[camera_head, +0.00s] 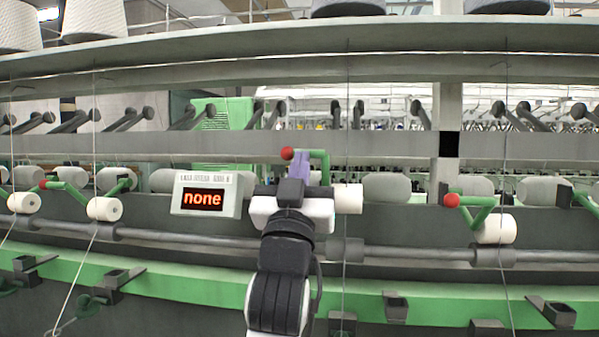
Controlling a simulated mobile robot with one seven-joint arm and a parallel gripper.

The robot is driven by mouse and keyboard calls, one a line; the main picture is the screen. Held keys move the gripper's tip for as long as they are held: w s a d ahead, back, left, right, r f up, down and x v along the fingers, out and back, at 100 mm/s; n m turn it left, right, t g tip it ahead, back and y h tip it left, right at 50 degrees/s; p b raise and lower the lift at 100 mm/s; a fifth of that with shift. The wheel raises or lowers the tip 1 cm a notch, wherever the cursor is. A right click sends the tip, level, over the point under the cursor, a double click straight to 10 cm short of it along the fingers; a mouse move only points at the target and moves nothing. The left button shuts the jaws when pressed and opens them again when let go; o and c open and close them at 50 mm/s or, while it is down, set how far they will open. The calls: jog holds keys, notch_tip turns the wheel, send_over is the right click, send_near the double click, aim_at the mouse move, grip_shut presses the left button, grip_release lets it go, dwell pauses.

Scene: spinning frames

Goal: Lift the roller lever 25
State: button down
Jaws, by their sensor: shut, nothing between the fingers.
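A green roller lever (325,166) with a red ball knob (288,153) and a white roller (348,198) is in the middle of the head view. No number shows on it, so I cannot tell whether it is lever 25. Its knob and roller sit higher than those of the neighbouring levers. My gripper (300,163), with purple fingers, is shut and empty at this lever, close below and right of the knob. I cannot tell whether the fingers touch the lever. My gripper and wrist hide part of the lever and the bar behind.
A display box (206,195) reading "none" stands just left of my gripper. Other levers with red knobs are at the left (70,190) and right (475,210). A grey shaft (400,252) and green rail (230,288) run across. Thin threads hang vertically, one close right of my arm.

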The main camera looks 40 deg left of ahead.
jog(key=w+r+p, duration=0.1)
jog(key=r, duration=0.1)
jog(key=w+a+r, duration=0.1)
jog(key=r, duration=0.1)
jog(key=w+a+r+p, duration=0.1)
jog(key=r, duration=0.1)
jog(key=shift+w+r+p, duration=0.15)
jog(key=shift+r+p, duration=0.05)
jog(key=shift+p, duration=0.15)
jog(key=shift+x, duration=0.9)
jog(key=shift+f, duration=0.15)
